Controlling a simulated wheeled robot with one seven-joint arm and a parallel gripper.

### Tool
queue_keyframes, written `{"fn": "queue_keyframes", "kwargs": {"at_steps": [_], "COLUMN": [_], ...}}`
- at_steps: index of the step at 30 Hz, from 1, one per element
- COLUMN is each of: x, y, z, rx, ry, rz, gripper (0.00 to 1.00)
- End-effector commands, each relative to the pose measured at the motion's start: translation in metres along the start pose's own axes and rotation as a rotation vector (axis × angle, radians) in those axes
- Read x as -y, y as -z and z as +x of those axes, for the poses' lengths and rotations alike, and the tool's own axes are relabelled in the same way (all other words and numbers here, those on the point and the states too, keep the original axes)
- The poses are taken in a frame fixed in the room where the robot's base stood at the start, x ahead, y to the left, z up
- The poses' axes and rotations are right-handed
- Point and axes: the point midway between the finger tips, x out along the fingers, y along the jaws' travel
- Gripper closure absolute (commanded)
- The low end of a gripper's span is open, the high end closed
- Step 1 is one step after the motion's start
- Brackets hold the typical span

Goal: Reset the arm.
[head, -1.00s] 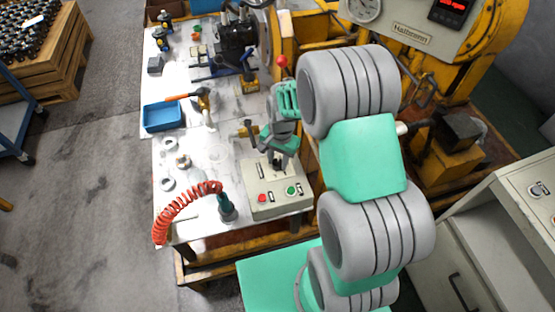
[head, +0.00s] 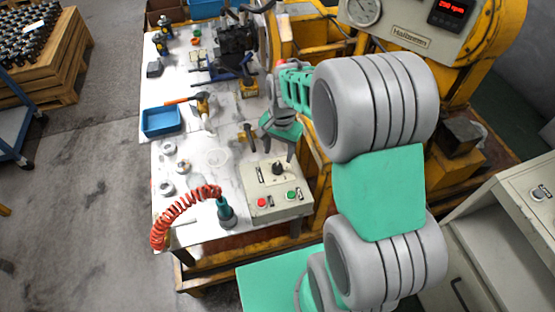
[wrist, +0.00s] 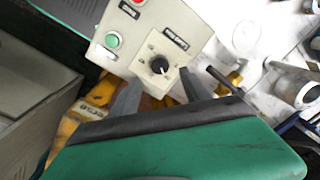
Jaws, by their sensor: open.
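My gripper (head: 279,147) is open and empty. In the head view it hangs above the back of the grey control box (head: 262,181) at the table's front right. In the wrist view my gripper (wrist: 157,80) has its two fingers apart, one on each side of the black knob (wrist: 160,66) in the picture. The knob (head: 278,168) shows clear of the fingers in the head view. The box has a red button (head: 262,202) and a green button (head: 292,195). My arm covers part of the machine behind it.
The white table (head: 215,232) carries a red coiled hose (head: 180,210), a blue bin (head: 161,121), metal rings, a hammer and tools. A yellow machine (head: 484,55) with a gauge (head: 362,10) and red display (head: 452,13) stands behind. A grey cabinet (head: 500,200) is at right.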

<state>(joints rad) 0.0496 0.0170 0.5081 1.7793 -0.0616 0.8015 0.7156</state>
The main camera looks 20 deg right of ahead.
Motion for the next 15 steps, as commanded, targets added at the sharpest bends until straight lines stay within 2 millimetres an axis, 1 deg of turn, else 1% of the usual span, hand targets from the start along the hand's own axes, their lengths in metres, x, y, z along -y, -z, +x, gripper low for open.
{"fn": "queue_keyframes", "kwargs": {"at_steps": [3, 12, 15], "x": [-0.0004, -0.0003, -0.0003], "y": [-0.0003, -0.0002, -0.0002], "z": [-0.0053, -0.0054, -0.0053], "rx": [0.0, 0.0, 0.001], "ry": [0.0, -0.001, -0.001], "rz": [0.0, 0.0, -0.041], "gripper": [0.45, 0.45, 0.45]}}
